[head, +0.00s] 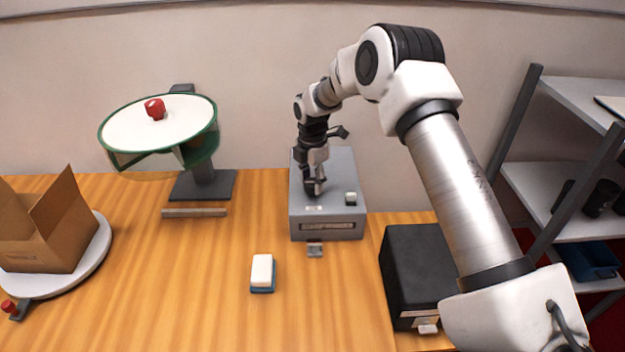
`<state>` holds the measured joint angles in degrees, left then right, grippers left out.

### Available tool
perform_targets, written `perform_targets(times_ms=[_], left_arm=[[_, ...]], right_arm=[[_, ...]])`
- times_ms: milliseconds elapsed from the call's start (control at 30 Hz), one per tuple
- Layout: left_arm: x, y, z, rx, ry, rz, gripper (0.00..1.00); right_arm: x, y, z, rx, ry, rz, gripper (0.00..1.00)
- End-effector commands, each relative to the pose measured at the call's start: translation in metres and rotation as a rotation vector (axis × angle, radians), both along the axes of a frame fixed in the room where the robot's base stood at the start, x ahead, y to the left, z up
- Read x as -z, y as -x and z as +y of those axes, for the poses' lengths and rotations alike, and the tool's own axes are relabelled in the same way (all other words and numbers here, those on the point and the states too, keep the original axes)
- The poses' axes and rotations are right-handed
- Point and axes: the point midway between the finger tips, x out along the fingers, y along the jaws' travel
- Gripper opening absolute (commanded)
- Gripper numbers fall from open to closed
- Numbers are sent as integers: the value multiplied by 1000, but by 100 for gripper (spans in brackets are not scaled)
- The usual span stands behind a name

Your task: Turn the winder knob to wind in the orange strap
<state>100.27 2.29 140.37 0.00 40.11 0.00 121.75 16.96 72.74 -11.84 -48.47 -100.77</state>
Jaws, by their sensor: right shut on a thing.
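A grey box (341,174) with a dark label on its front stands at the back of the wooden table; it seems to be the winder. My right gripper (313,188) points down onto its top and is shut on what seems to be the winder knob, which the fingers hide. A small pale button-like block (351,198) sits on the top right of the box. A short grey tab (315,250) with a reddish edge sticks out at its front foot. I cannot clearly make out an orange strap. My left gripper is not in view.
A green-rimmed round stand (125,128) with a red knob (155,109) is at the back left. An open carton (45,240) sits on a white turntable (92,252). A white-and-blue block (262,270) lies mid-table. A black box (408,270) and shelves (535,175) are right.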

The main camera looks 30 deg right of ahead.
Motion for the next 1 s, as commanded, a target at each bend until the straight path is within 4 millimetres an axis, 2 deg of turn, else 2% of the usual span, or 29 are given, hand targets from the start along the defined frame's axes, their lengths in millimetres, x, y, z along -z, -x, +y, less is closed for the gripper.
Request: perform_targets(times_ms=[67, 100, 167, 467, 567, 667, 900, 1000], left_arm=[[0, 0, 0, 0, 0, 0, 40], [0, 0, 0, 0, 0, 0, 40], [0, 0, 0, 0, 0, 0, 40], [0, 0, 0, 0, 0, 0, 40], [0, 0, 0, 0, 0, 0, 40], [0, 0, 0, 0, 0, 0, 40], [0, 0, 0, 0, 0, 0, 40], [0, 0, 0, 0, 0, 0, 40]], right_arm=[[3, 2, 1, 1, -1, 7, 14], [3, 2, 1, 1, -1, 7, 56], [3, 2, 1, 1, -1, 7, 74], [0, 1, 0, 1, -1, 2, 74], [-8, 0, 0, 1, -1, 0, 74], [-26, -1, 0, 1, 0, -1, 74], [-87, -1, 0, 1, 0, -1, 74], [-105, 0, 0, 1, 0, 2, 74]])
